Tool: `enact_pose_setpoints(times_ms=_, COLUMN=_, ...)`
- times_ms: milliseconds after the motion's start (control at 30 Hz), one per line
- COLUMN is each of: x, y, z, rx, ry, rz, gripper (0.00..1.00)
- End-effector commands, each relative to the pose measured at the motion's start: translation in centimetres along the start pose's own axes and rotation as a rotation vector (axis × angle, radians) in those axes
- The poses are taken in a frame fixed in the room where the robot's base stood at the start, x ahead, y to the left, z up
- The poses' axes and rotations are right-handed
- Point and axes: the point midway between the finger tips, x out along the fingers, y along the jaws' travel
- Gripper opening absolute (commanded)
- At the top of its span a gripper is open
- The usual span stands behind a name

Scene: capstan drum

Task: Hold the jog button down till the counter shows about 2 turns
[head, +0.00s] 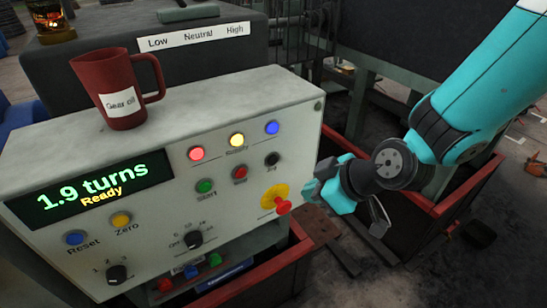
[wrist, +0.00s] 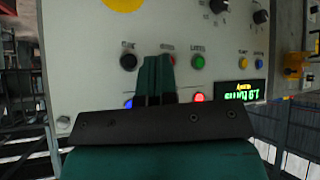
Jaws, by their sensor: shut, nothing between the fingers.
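The black jog button (head: 272,159) sits at the upper right of the control panel, beside the red stop button (head: 240,172). The counter display (head: 90,187) reads 1.9 turns, with Ready below it. My gripper (head: 318,190) is shut and empty, off the panel's right side in the head view. In the wrist view the closed fingers (wrist: 158,62) overlap the panel between the black button (wrist: 128,62) and the green start button (wrist: 197,62), partly hiding the red one. The black button is uncovered there, and the fingers look apart from it.
A red emergency knob (head: 283,207) on a yellow plate sticks out below the jog button. Three lamps, red, yellow and blue (head: 271,128), line the panel's upper edge. A red gear oil mug (head: 119,88) stands on top of the panel box.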

Motion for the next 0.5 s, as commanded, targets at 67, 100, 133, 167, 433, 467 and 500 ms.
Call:
enact_pose_setpoints(times_ms=67, x=1.7, y=0.4, z=0.8, rx=-0.054, ry=0.016, rz=0.034, gripper=0.00)
enact_pose_setpoints(times_ms=100, x=2.2, y=0.6, z=1.0, rx=-0.078, ry=0.025, rz=0.051, gripper=0.00)
enact_pose_setpoints(times_ms=133, x=2.5, y=0.7, z=1.1, rx=-0.091, ry=0.030, rz=0.062, gripper=0.00)
enact_pose_setpoints(times_ms=167, x=2.7, y=0.8, z=1.3, rx=-0.103, ry=0.033, rz=0.070, gripper=0.00)
enact_pose_setpoints(times_ms=433, x=3.1, y=1.1, z=1.4, rx=-0.125, ry=0.042, rz=0.089, gripper=0.00)
enact_pose_setpoints(times_ms=467, x=3.1, y=1.0, z=1.4, rx=-0.125, ry=0.042, rz=0.089, gripper=0.00)
enact_pose_setpoints(times_ms=500, x=3.1, y=1.0, z=1.4, rx=-0.125, ry=0.041, rz=0.089, gripper=0.00)
